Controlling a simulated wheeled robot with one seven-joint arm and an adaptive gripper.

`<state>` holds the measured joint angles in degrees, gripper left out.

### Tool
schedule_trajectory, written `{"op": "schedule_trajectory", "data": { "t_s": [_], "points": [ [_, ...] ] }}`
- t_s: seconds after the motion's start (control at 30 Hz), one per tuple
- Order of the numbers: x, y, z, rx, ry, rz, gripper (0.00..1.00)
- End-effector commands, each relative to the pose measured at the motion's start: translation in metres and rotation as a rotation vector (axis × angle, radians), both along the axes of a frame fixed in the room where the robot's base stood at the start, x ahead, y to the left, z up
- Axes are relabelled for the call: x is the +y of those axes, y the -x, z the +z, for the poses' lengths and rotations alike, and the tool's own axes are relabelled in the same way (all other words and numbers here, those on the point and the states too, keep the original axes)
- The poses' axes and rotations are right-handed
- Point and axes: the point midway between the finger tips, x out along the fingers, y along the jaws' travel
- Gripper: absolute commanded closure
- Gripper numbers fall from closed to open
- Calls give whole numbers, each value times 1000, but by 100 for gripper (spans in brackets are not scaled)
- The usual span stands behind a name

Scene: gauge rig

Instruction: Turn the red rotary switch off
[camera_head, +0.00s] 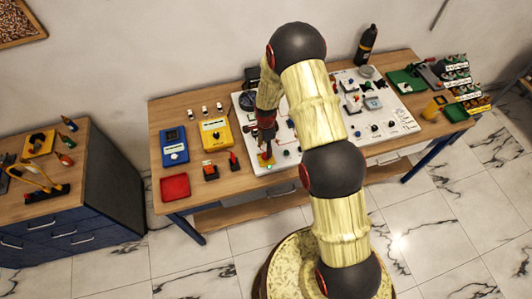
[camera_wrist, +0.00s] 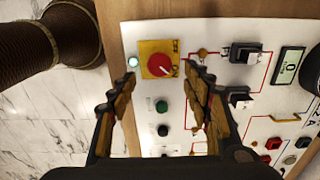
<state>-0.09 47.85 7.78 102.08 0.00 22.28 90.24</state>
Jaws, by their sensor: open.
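The red rotary switch (camera_wrist: 159,65) is a round red knob on a yellow plate (camera_wrist: 146,47) at the top of the wrist view. Its white mark appears to point toward the lower right, near the lettering that seems to read ON. A pale green lamp (camera_wrist: 133,61) beside the plate looks lit. My gripper (camera_wrist: 159,80) is open and empty, with one finger on each side below the knob in the picture. I see no contact with the knob. In the head view my gripper (camera_head: 266,148) points down over the yellow plate (camera_head: 266,160), and the knob is hidden.
The white panel (camera_wrist: 220,130) also carries a green button (camera_wrist: 162,106), a black knob (camera_wrist: 163,130), black rocker switches and a small display (camera_wrist: 288,64). On the table, a yellow meter (camera_head: 215,134), a blue meter (camera_head: 174,145) and a red tray (camera_head: 175,187) stand left of the panel.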

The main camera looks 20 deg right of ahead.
Motion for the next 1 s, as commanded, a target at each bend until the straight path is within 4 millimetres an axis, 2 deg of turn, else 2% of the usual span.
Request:
{"op": "schedule_trajectory", "data": {
  "t_s": [0.2,0.4,0.83,1.0],
  "points": [
    [0,1,-32,3,0,2,51],
    [0,1,-51,1,0,2,51],
    [0,0,-58,-1,0,3,51],
    [0,0,-58,0,0,3,61]
  ]
}}
